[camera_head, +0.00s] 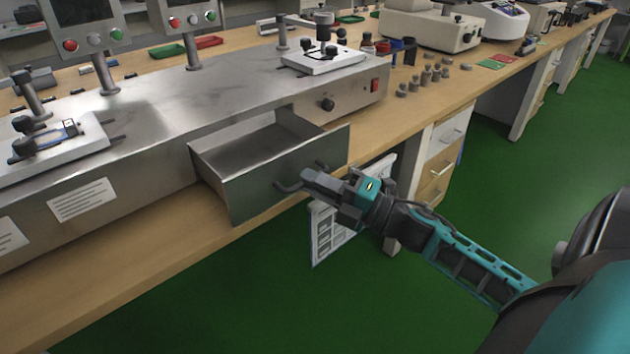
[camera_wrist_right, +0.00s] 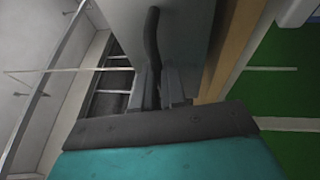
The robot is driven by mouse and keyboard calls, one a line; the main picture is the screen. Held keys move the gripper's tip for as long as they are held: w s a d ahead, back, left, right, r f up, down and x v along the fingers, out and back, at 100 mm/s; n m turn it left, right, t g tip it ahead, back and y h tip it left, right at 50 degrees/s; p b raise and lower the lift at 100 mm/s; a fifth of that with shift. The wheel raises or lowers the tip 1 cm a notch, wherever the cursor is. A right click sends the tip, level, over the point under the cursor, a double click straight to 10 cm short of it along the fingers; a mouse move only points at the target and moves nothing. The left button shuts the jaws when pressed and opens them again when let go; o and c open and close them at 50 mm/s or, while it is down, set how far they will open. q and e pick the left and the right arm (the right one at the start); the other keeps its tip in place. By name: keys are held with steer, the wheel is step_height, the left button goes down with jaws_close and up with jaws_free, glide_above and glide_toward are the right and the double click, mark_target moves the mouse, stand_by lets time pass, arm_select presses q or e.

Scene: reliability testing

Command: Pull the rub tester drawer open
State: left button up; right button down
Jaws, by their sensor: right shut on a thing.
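The rub tester (camera_head: 225,95) is a long grey metal machine on the wooden bench. Its drawer (camera_head: 262,180) stands pulled out over the front of the bench, and its empty inside shows in the head view. A dark bar handle (camera_head: 290,186) is on the drawer's front. My right gripper (camera_head: 308,180) is at this handle and shut on it. In the right wrist view the dark handle (camera_wrist_right: 152,50) runs between the fingers (camera_wrist_right: 160,90). My left gripper is not in view.
The wooden bench (camera_head: 120,285) runs along under the machine, with small weights (camera_head: 430,78) and other instruments farther back. The green floor (camera_head: 300,310) in front is clear.

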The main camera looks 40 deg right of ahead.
steer(key=c, duration=1.7)
jaws_free()
steer(key=o, duration=0.5)
steer(key=p+v, duration=0.1)
steer(key=v, duration=1.2)
steer(key=shift+w, duration=0.1)
